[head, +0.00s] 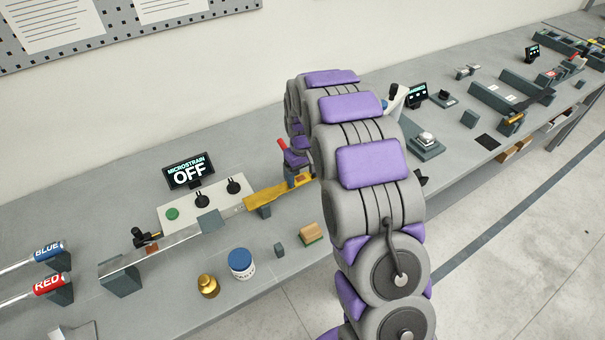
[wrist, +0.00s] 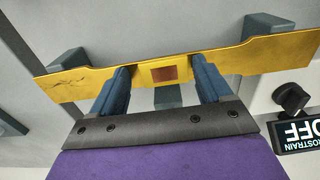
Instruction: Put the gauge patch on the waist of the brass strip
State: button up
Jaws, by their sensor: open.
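The brass strip (wrist: 90,80) runs across the wrist view, with a narrow waist in its middle. The copper-brown gauge patch (wrist: 164,74) lies against the waist, between my fingers and apart from both. My gripper (wrist: 162,68) is open, its two blue fingers on either side of the patch, their tips at the strip. In the head view the left part of the brass strip (head: 262,197) shows. My arm hides its right part and most of my gripper there.
A grey bar (head: 180,234) with a black clamp (head: 146,237) lies left of the brass strip. A MICROSTRAIN display (head: 189,172) reads OFF behind it. A brass weight (head: 208,286), a blue-lidded jar (head: 241,264) and a small block (head: 309,233) stand in front.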

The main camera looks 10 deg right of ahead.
aim_at(302, 179)
notch_tip(302, 179, up, 13)
jog(key=p, duration=0.3)
jog(key=s+r+m, duration=0.1)
jog(key=s+r, duration=0.3)
jog(key=s, duration=0.5)
jog(key=s+r+m, duration=0.1)
jog(key=s+r, duration=0.2)
jog(key=s, duration=0.6)
jog(key=s+f+m+g, duration=0.1)
jog(key=s, duration=2.3)
jog(key=shift+m+g, duration=0.3)
jog(key=shift+g, duration=0.1)
